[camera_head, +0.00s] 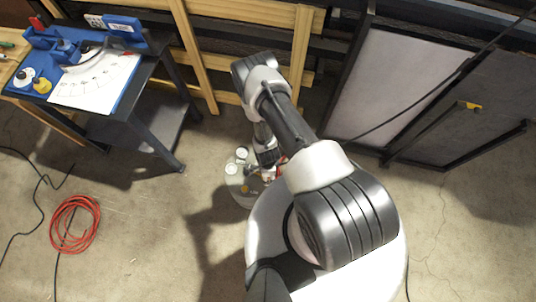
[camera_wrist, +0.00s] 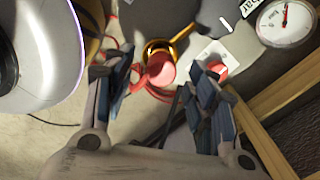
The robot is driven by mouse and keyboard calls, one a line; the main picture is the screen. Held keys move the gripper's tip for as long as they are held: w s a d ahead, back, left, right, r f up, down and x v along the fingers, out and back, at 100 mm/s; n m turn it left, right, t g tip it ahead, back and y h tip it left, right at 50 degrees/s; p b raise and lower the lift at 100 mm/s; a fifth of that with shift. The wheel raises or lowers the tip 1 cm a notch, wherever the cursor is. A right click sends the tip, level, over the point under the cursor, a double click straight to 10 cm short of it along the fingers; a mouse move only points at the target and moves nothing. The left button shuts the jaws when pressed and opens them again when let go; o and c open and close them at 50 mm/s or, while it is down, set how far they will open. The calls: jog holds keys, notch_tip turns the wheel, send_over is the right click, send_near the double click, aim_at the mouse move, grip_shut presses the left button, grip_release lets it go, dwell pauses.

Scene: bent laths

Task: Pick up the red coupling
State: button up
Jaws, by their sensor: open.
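In the wrist view, my gripper (camera_wrist: 165,78) has its two fingers spread apart. A red, rounded piece (camera_wrist: 159,71), which looks like the red coupling, shows in the gap between them, nearer the left finger. A brass-coloured ring or fitting (camera_wrist: 158,48) is just beyond it. A second red piece (camera_wrist: 219,71) lies by a white tag, partly hidden behind the right finger. I cannot tell whether either finger touches the red piece. In the head view, my arm reaches down to a small round stand (camera_head: 234,184) and hides most of the gripper.
A white dial gauge (camera_wrist: 286,22) is at the wrist view's upper right; pale dials (camera_head: 231,169) show on the stand. Wooden slats (camera_head: 195,57) and framed panels (camera_head: 400,85) stand behind. A workbench (camera_head: 160,75) is at left. A red hose coil (camera_head: 75,223) lies on open floor.

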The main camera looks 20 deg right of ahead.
notch_tip(320, 180, down, 4)
jog(key=shift+w+f+b, duration=0.1)
jog(key=shift+w+b, duration=0.05)
jog(key=shift+b, duration=0.65)
jog(key=shift+c, duration=0.4)
jog(key=c, duration=1.1)
jog(key=shift+r, duration=0.2)
grip_shut()
